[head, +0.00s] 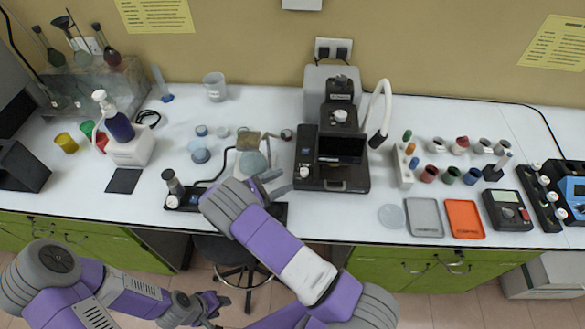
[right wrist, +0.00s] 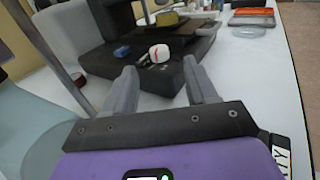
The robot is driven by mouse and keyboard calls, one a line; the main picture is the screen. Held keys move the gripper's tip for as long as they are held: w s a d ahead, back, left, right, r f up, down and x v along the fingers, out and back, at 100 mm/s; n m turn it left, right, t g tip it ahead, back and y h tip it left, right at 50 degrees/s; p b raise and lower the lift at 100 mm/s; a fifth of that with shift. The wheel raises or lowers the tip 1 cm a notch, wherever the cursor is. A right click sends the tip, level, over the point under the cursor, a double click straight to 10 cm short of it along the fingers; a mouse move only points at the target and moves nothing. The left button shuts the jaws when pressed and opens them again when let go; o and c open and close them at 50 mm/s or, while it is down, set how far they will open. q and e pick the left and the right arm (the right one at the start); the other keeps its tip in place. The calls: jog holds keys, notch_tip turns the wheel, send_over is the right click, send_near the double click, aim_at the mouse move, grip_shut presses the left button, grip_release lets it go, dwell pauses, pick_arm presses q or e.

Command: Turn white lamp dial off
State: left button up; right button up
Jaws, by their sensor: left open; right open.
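The white lamp dial (head: 304,172) is a small white knob at the front left of the black microscope base (head: 333,186). My left gripper (head: 210,309) is open and empty, low in front of the bench.
A small blue button (right wrist: 121,52) lies left of the dial on the base. A white hose lamp (head: 381,115) curves down right of the microscope. A round dish (head: 391,216), a grey tray (head: 424,218) and an orange tray (head: 465,219) lie to the right.

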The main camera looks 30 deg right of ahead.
aim_at(300, 173)
jog(key=shift+w+d+f, duration=0.1)
jog(key=shift+w+d, duration=0.05)
jog(key=d, duration=0.6)
jog(key=shift+p, duration=0.35)
jog(key=shift+d, duration=0.65)
